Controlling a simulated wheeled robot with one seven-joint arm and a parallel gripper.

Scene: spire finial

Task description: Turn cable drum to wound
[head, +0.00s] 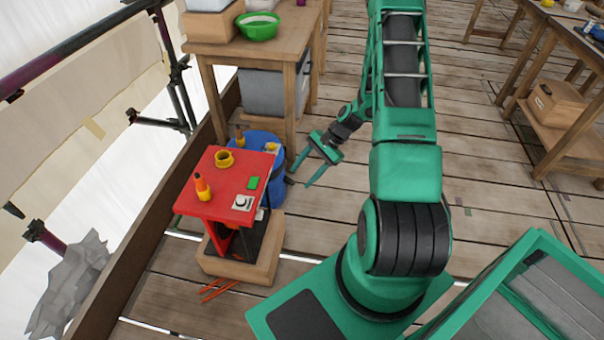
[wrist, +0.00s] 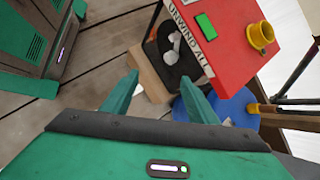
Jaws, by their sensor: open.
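A red-topped stand (head: 235,180) is left of centre in the head view, and its red panel (wrist: 222,50) fills the upper right of the wrist view with the label "UNWIND ALL" on its edge. A round blue drum-like thing (head: 262,140) is behind the stand; it also shows in the wrist view (wrist: 232,106). I cannot tell whether it is the cable drum. Under the red panel is a black part with a pale grey piece (wrist: 176,48). My gripper (head: 300,178) is open and empty, right of the stand and apart from it. Its two fingers also show in the wrist view (wrist: 158,76).
The red top carries a yellow ring-shaped part (head: 224,158), a green block (head: 253,183), a white dial (head: 242,202) and a yellow-orange bottle-like thing (head: 202,187). The stand sits on a wooden box (head: 250,265). Orange sticks (head: 218,288) lie in front. A wooden table (head: 270,40) stands behind.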

